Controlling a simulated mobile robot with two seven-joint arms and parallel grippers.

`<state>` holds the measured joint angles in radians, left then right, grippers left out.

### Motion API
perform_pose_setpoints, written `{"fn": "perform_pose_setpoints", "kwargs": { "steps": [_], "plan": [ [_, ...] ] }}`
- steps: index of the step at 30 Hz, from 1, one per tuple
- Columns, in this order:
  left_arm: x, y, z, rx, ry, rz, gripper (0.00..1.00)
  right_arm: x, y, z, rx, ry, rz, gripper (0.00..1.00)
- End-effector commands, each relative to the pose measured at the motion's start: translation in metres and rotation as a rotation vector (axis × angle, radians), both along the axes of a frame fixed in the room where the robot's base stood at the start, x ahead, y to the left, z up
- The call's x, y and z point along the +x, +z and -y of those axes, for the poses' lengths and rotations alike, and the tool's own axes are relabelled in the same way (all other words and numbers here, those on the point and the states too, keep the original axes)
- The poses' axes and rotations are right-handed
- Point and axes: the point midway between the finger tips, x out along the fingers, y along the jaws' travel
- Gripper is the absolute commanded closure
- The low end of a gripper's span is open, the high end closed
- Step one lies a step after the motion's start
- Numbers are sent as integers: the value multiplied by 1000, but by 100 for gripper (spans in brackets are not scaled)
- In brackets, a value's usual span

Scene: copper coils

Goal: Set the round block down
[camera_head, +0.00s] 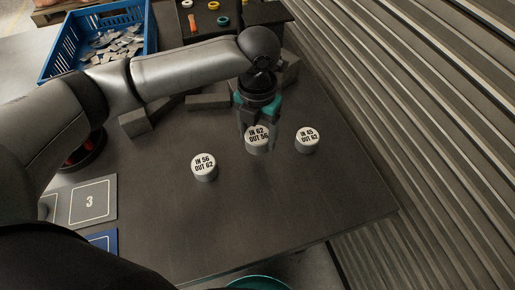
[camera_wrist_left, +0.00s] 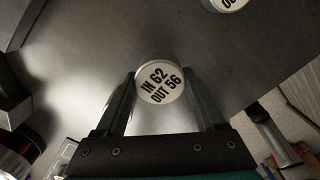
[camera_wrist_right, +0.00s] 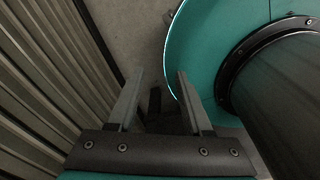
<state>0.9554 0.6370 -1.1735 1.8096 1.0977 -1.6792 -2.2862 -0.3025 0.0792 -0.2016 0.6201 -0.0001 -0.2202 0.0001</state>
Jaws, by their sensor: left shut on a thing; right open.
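The round block marked IN 62 OUT 56 (camera_head: 258,145) is a short grey cylinder with a white printed top. My left gripper (camera_head: 259,125) points down and is shut on it; the left wrist view shows the block (camera_wrist_left: 160,82) between the two fingers. I cannot tell whether the block touches the table. A similar block marked IN 56 OUT 62 (camera_head: 204,166) stands on the table to the left and nearer. Another, marked IN 45 OUT 62 (camera_head: 307,140), stands close on the right. My right gripper (camera_wrist_right: 155,88) is open and empty, low beside my own base.
The dark table (camera_head: 280,220) is clear in front of the blocks. Grey bars (camera_head: 207,101) lie behind them. A blue crate (camera_head: 97,62) of metal pieces stands at the back left. A grey card marked 3 (camera_head: 92,204) lies at the left. A corrugated wall (camera_head: 420,100) borders the right side.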

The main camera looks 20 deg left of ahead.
Motion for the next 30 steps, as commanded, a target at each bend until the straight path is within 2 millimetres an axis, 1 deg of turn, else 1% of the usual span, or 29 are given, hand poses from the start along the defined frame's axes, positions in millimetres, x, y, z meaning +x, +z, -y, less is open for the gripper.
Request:
{"fn": "perform_pose_setpoints", "kwargs": {
  "steps": [6,9,16,21,22,29,30],
  "plan": [
    [-1,-38,0,1,0,-5,99,2,-12,0,0,-3,5,50],
    [-1,-51,0,1,0,-3,99,8,-16,3,-2,-6,15,50],
    [0,-52,0,0,-1,0,99,21,-13,17,-20,-6,36,50],
    [0,-55,0,0,-1,-1,99,23,-13,18,-21,-6,37,50],
    [-1,-56,0,0,-1,-2,27,23,-13,18,-21,-6,37,50],
    [-1,-55,0,0,-1,-2,1,21,-13,14,-17,-6,33,50],
    [-1,-55,0,0,-1,-2,0,20,-14,14,-16,-7,32,50]
  ]
}}
